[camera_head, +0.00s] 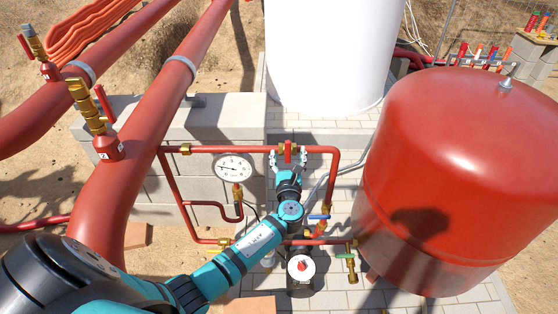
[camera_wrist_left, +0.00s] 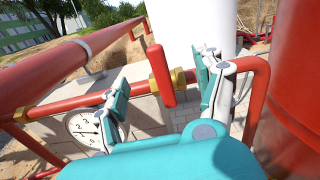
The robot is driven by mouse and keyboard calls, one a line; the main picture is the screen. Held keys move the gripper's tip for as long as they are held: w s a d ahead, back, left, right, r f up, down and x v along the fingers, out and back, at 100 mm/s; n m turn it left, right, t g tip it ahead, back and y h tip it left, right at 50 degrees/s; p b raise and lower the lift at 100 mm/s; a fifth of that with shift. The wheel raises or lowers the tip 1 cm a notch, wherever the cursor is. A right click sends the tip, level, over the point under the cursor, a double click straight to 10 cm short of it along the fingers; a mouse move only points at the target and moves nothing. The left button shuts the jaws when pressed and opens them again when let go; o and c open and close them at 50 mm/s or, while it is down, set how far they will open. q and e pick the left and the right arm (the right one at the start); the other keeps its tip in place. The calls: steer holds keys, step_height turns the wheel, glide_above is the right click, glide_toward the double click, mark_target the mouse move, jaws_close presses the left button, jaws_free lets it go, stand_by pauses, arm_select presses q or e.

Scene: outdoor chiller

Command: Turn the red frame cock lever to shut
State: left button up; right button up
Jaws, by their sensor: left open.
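The red frame cock lever (camera_head: 288,149) sits on the top pipe of the red pipe frame (camera_head: 225,149), beside a brass fitting. In the left wrist view the lever (camera_wrist_left: 161,78) stands up across the pipe, between the two fingers. My left gripper (camera_head: 288,159) is open around the lever, one finger on each side. My right gripper is not in view.
A round gauge (camera_head: 235,168) hangs inside the frame near my left arm. Blue-handled (camera_head: 318,216) and green-handled (camera_head: 345,255) valves are lower down. A large red tank (camera_head: 460,160) stands right, a white tank (camera_head: 330,50) behind. Thick red pipes (camera_head: 150,110) run along the left.

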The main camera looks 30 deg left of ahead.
arm_select(q)
steer(key=p+v, duration=0.1)
steer(key=v, duration=0.4)
steer(key=v, duration=1.2)
